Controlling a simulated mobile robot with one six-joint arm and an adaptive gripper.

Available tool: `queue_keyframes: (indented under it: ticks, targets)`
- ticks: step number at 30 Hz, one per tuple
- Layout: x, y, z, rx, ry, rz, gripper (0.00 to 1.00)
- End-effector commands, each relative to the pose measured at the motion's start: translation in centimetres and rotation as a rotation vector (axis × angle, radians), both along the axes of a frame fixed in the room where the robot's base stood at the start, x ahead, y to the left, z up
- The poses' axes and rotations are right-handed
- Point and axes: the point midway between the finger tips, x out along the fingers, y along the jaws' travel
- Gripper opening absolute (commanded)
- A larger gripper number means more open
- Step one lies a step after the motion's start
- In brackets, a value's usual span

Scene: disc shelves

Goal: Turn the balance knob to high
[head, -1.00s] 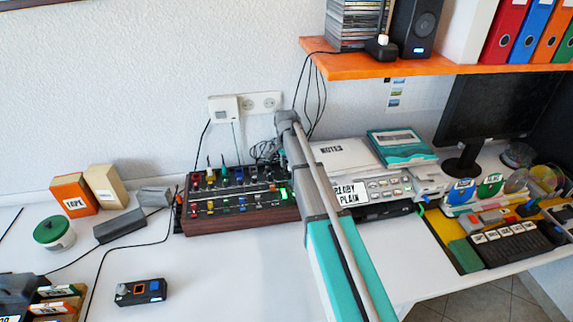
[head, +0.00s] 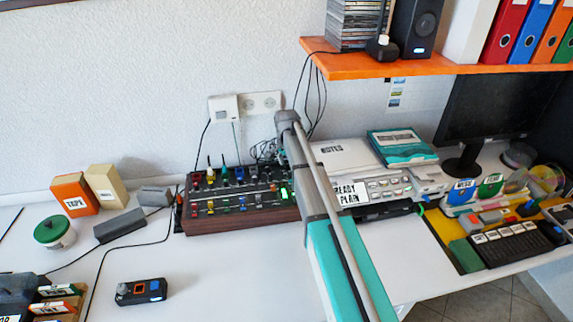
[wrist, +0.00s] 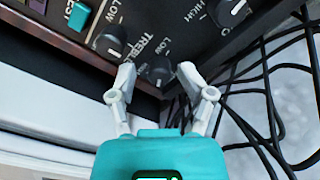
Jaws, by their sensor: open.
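My gripper (wrist: 157,80) is open in the wrist view, one fingertip on each side of a small dark knob (wrist: 160,68) near the panel's wood edge. I cannot tell whether the fingertips touch it. Another dark knob (wrist: 112,42) is up and left, and a third (wrist: 230,12) is at the upper right. Readable labels on the dark panel are "TREBLE", "LOW" and "HIGH"; I see no readable balance label. In the head view, my arm hides the gripper and these knobs. The wood-fronted control box (head: 245,214) shows left of my arm.
Loose black cables (wrist: 265,100) run close to the right of my gripper. A grey device (head: 385,188) with a label or display stands right of my arm. An orange shelf (head: 430,68) hangs above. Free table lies in front of the control box.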

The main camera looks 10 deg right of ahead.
Motion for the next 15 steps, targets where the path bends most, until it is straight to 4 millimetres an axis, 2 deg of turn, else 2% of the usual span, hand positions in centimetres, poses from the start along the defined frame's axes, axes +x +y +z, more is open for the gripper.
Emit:
queue_keyframes:
  ticks: [4,7,15]
  targets:
    - [0.0,0.0,0.0,-0.001,-0.001,0.000,0.61]
    - [0.0,0.0,0.0,-0.001,0.000,0.000,0.43]
    - [0.0,0.0,1.1,-0.001,0.001,0.000,0.43]
